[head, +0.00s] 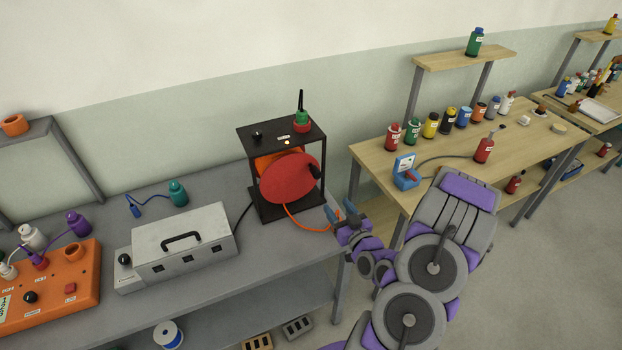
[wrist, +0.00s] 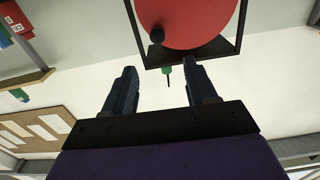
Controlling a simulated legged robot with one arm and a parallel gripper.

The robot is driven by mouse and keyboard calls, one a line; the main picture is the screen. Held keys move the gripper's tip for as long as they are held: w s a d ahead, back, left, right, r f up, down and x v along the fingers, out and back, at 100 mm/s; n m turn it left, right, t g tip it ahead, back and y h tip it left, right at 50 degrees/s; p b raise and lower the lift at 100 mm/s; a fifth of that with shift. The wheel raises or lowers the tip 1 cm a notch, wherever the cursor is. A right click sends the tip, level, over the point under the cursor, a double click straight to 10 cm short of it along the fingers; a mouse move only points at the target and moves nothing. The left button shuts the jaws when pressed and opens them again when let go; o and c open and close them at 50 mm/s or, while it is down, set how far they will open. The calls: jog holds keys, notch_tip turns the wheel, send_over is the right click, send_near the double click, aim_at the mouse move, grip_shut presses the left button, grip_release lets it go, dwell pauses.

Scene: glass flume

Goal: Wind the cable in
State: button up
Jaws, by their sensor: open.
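The cable reel has a round red disc (head: 290,179) inside a dark open frame (head: 255,203) on the grey bench. A black knob (head: 315,171) sits near the disc's right edge. Orange cable (head: 296,221) runs from below the disc along the bench top toward the right end, where my gripper hides its end. My gripper (head: 345,212) is open, right of the reel and apart from it. In the wrist view its two fingers (wrist: 162,75) are spread with nothing between them. There the red disc (wrist: 195,18) and the knob (wrist: 156,37) show upside down beyond the fingertips.
A green plug-like piece (head: 302,118) stands on the frame. A grey metal box (head: 182,245) with a handle and an orange socket box (head: 55,290) are left on the grey bench (head: 270,262). A wooden bench (head: 440,158) with several bottles stands right. Floor at far right is clear.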

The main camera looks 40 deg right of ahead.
aim_at(319, 177)
jog(key=x, duration=0.5)
jog(key=b+x, duration=0.1)
jog(key=x, duration=0.4)
jog(key=b+x, duration=0.1)
jog(key=x, duration=0.4)
jog(key=shift+w+d, duration=0.35)
jog(key=shift+d, duration=0.05)
jog(key=shift+w+b, duration=0.35)
jog(key=shift+w, duration=0.5)
jog(key=shift+d, duration=0.15)
jog(key=c, duration=0.3)
grip_shut()
